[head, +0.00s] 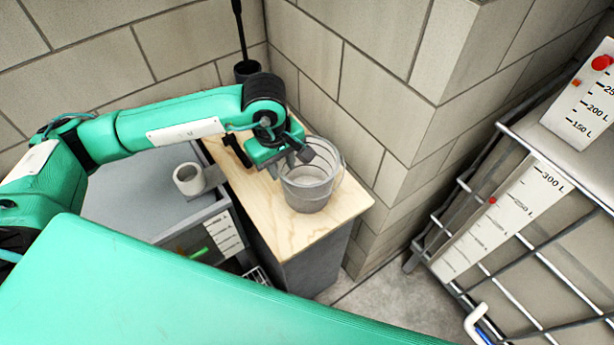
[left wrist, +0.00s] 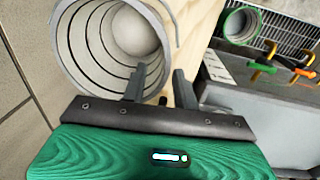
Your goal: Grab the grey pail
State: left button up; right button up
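The grey pail (head: 308,190), a ribbed bucket with a thin wire handle, stands upright near the right end of a wooden top (head: 290,230). My left gripper (head: 299,157) is over the pail's far-left rim, with its fingers apart. In the left wrist view the pail (left wrist: 98,58) shows its open mouth at upper left. There one finger of the left gripper (left wrist: 160,84) overlaps the pail and the other is just outside its rim. Contact with the wall cannot be told. My right gripper is not in view.
A white cup-like cylinder (head: 188,179) stands on a grey surface (head: 140,205) left of the wooden top. A black rod in a holder (head: 246,70) stands behind. Block walls (head: 350,80) close in behind and right. A caged tank (head: 530,210) is at right.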

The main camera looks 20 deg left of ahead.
aim_at(286, 187)
pick_arm(q)
jog(key=shift+d+f, duration=0.1)
jog(key=shift+f, duration=0.4)
jog(key=shift+f+p, duration=0.25)
jog(key=shift+p, duration=0.25)
notch_tip(286, 187, down, 4)
jog(key=shift+w+p, duration=0.15)
jog(key=shift+p, duration=1.05)
jog(key=shift+d+f, duration=0.1)
jog(key=shift+f, duration=0.25)
grip_shut()
